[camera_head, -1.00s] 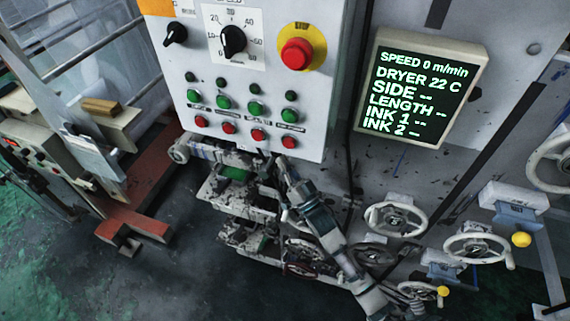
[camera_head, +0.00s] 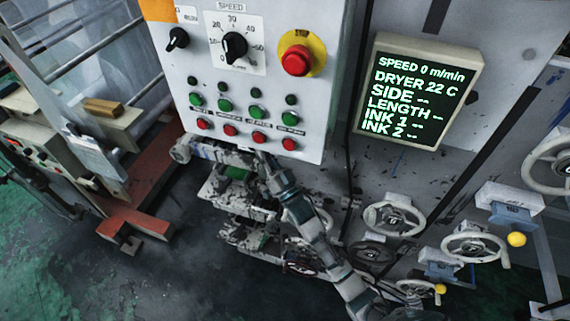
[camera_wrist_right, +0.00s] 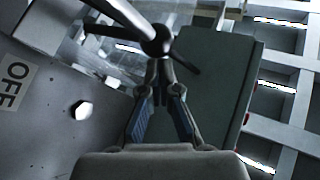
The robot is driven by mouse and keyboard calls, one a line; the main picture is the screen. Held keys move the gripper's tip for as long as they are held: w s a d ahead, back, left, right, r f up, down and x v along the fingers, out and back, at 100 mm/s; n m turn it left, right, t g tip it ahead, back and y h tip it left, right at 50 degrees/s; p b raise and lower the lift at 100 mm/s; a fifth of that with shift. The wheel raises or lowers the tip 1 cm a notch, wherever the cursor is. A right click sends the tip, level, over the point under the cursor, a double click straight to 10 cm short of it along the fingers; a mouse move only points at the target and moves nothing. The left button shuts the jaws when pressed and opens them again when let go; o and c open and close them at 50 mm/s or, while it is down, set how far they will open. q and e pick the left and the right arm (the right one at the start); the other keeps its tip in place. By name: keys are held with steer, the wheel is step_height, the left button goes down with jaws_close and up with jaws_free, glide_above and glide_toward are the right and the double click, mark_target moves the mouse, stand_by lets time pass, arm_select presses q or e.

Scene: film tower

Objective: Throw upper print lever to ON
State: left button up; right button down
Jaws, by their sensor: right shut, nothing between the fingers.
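My right arm reaches up from the lower right in the head view. Its gripper (camera_head: 264,160) is at the bottom edge of the control panel, and its tips are hard to make out there. In the right wrist view the gripper (camera_wrist_right: 160,68) is shut and empty. A pale rod with a dark round end (camera_wrist_right: 157,40) lies just beyond its fingertips; I cannot tell whether they touch. An OFF label (camera_wrist_right: 16,88) is on the grey surface at left. I cannot tell whether this rod is the upper print lever. My left gripper is not in view.
The control panel (camera_head: 315,110) with buttons and a red stop button (camera_head: 296,62) hangs above the gripper. A display (camera_head: 420,90) is to its right. Handwheels (camera_head: 394,220) and two yellow knobs, upper (camera_head: 516,239) and lower (camera_head: 441,288), stand at lower right.

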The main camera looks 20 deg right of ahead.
steer(key=shift+w+a+f+b, duration=0.15)
steer(key=shift+w+a+b, duration=0.1)
steer(key=shift+w+a, duration=0.4)
steer(key=shift+w+a+f+b, duration=0.15)
steer(key=shift+w+a+b, duration=0.2)
steer(key=shift+a, duration=0.55)
steer(key=shift+w+a+f+b, duration=0.15)
steer(key=shift+w+a, duration=0.4)
steer(key=shift+a, duration=0.25)
